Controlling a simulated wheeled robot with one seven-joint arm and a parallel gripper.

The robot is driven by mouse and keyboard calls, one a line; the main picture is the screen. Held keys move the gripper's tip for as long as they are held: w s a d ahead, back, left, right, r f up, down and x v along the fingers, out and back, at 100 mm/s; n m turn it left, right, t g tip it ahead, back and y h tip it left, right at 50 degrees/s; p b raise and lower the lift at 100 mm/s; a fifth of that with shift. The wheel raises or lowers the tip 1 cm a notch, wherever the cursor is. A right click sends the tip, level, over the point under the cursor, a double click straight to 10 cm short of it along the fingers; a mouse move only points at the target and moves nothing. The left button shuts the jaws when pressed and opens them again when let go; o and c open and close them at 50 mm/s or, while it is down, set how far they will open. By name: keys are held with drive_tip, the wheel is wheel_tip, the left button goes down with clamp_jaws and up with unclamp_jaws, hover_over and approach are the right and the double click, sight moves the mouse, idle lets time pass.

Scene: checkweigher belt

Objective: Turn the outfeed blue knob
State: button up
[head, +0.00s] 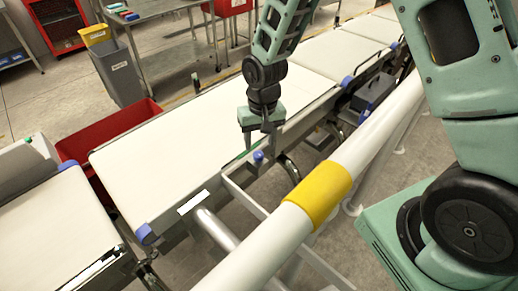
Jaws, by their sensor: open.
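A small blue knob (258,156) sits on the near side rail of the white belt (190,125), at the middle of the head view. My gripper (259,148) points down at that rail with its two fingers apart. Its fingertips are right by the knob, one to the left of it and one to the right. I cannot tell whether they touch it. Nothing shows between the fingers apart from the knob just below.
A white rail with a yellow band (318,194) crosses in front of the belt. Other blue parts sit at belt corners, one at the right (346,81) and one at the near left (147,234). A red bin (105,130) and a grey bin (116,75) stand behind.

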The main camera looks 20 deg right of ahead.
sight(259, 154)
drive_tip(key=shift+a+f+p, duration=0.1)
drive_tip(key=shift+f+p, duration=0.2)
drive_tip(key=shift+f, duration=2.2)
